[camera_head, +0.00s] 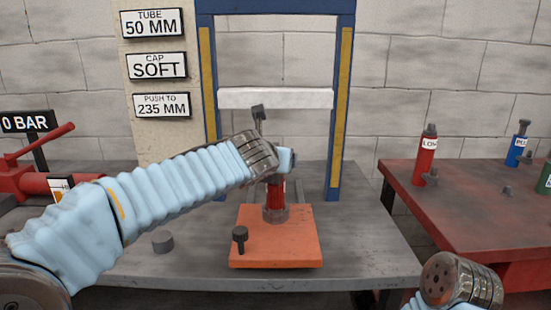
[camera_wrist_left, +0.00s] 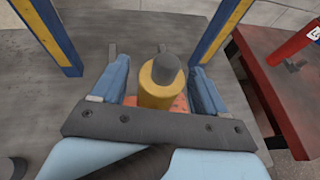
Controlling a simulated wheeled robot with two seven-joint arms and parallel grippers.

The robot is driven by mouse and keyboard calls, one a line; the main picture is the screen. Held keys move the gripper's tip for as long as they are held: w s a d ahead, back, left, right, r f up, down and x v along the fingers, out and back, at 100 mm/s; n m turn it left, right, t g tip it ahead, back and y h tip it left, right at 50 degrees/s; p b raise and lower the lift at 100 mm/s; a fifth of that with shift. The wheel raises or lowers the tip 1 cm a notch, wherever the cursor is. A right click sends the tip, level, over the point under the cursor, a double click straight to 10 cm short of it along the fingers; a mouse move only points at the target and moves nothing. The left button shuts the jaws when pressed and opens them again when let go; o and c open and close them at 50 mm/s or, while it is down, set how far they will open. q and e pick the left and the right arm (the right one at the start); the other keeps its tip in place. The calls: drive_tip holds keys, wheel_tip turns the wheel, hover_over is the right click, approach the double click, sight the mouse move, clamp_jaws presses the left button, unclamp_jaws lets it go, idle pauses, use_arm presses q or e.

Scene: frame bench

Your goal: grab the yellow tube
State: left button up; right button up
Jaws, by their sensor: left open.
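The yellow tube (camera_wrist_left: 157,93) stands between the two fingers of my left gripper (camera_wrist_left: 158,80) in the left wrist view, with a grey cap (camera_wrist_left: 166,68) on top. The gripper is open, with a finger on each side; I cannot tell whether either touches the tube. In the head view my left gripper (camera_head: 284,160) is over the orange plate (camera_head: 290,245). Below it a red upright piece (camera_head: 275,190) shows in a grey collar; the yellow part is hidden there. Only part of my right wrist shows at bottom right, without fingers.
A blue and yellow frame (camera_head: 342,100) with a white crossbar (camera_head: 275,98) stands behind the plate. A dark knob (camera_head: 240,238) is on the plate's left corner. Red (camera_head: 425,158) and blue (camera_head: 517,147) bottles stand on the red table (camera_head: 470,220). The grey bench is clear right of the plate.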

use_arm(q)
drive_tip(key=c, duration=1.1)
drive_tip(key=shift+c, duration=0.6)
drive_tip(key=shift+r, duration=0.15)
